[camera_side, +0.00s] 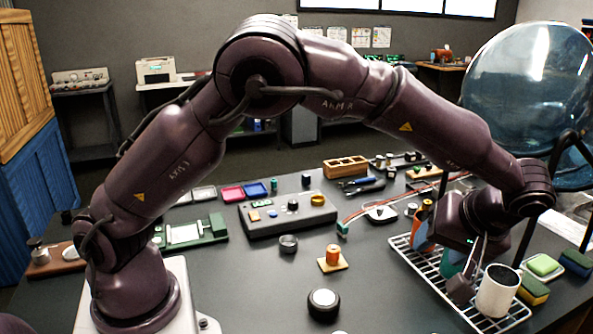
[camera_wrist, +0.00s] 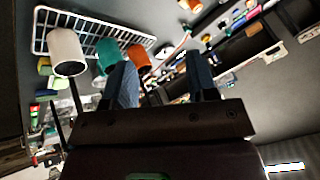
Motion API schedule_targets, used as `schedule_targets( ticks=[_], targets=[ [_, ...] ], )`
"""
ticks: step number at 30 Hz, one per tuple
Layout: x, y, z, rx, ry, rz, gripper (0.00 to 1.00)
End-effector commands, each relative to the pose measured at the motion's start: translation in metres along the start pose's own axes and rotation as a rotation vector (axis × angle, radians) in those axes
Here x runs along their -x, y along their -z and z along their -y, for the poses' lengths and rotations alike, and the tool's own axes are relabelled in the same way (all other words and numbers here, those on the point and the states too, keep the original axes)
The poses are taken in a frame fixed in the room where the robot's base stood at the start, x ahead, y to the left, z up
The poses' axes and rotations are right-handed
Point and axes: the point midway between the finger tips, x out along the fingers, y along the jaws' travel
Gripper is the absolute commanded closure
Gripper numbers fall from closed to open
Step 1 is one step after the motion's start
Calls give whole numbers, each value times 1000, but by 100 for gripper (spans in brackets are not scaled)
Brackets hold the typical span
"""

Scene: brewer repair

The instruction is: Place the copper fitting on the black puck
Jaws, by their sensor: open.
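A copper-orange cylinder (camera_side: 333,254), which looks like the copper fitting, stands upright on a small wooden square (camera_side: 332,265) mid-table. A round black puck (camera_side: 323,304) with a pale top lies in front of it, apart from it. My gripper (camera_side: 472,270) is at the right, over the wire rack beside the white mug, well away from the fitting and puck. In the wrist view my gripper (camera_wrist: 162,70) shows two spread fingers with nothing held between them. I cannot make out the fitting or puck in the wrist view.
The wire rack (camera_side: 416,262) holds a white mug (camera_side: 497,291), a teal cup (camera_wrist: 108,54) and an orange cup (camera_wrist: 139,57). Sponges (camera_side: 544,265) lie to its right. A grey control box (camera_side: 288,216) and a dark ring (camera_side: 288,243) stand behind the fitting. The front-left table is clear.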

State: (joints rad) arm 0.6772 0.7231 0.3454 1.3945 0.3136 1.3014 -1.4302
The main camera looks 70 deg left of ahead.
Motion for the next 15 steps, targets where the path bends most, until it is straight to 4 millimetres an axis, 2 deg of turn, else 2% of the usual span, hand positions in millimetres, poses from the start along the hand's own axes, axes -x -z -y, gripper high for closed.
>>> schedule_targets(
  ticks=[1, 3, 7, 11, 15],
  targets=[
    [8, 15, 23, -34, -43, 62, 47],
    [16, 28, 51, -100, -109, 127, 47],
    [30, 42, 104, -224, -252, 199, 47],
    [40, 45, 157, -345, -406, 205, 47],
    [46, 35, 210, -470, -559, 143, 47]
  ],
)
